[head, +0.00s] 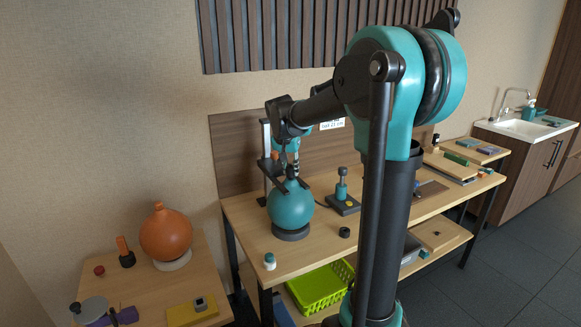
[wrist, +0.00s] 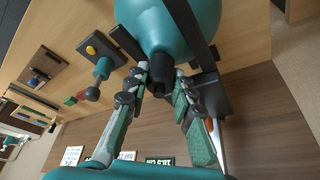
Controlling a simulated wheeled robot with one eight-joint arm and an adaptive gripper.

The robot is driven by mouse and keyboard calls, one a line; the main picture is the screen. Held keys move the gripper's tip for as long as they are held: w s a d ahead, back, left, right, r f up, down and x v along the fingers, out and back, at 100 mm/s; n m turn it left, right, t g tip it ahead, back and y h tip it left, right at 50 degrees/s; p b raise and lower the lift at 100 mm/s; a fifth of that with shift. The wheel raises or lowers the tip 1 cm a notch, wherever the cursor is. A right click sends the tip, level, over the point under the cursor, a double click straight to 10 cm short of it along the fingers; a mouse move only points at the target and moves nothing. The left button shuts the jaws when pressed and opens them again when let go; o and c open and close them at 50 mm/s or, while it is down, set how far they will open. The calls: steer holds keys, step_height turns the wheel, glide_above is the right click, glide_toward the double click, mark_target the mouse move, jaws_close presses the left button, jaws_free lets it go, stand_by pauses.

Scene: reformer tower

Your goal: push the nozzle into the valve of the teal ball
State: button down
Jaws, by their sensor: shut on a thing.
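The teal ball (head: 290,207) sits on a dark ring (head: 291,233) on the workbench, and it fills the top of the wrist view (wrist: 185,22). My gripper (head: 291,174) points down just above the ball's top. In the wrist view my gripper (wrist: 162,78) has its fingers closed around a short black piece, the nozzle (wrist: 160,68). The nozzle's far end is at or very near the ball's surface. The valve is hidden behind the nozzle, so I cannot tell whether the nozzle is in it.
A dark stand (head: 266,160) rises beside the ball, with dark bars around the ball's top. An orange ball (head: 165,235) is on the lower left table. A green basket (head: 318,288) is below the bench.

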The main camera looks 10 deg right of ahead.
steer(key=shift+f, duration=0.1)
steer(key=c, duration=1.2)
jaws_free()
steer(key=v, duration=1.1)
steer(key=s+d+f+n+y, duration=0.1)
steer(key=s+d+f+n, duration=0.1)
steer(key=s+f, duration=1.1)
steer(key=s+d+f+n+y, duration=0.1)
steer(key=s+d+f+n, duration=0.2)
steer(key=s+f, duration=1)
steer(key=shift+s+d+f, duration=0.4)
steer(key=shift+d+f, duration=0.05)
steer(key=shift+f, duration=0.55)
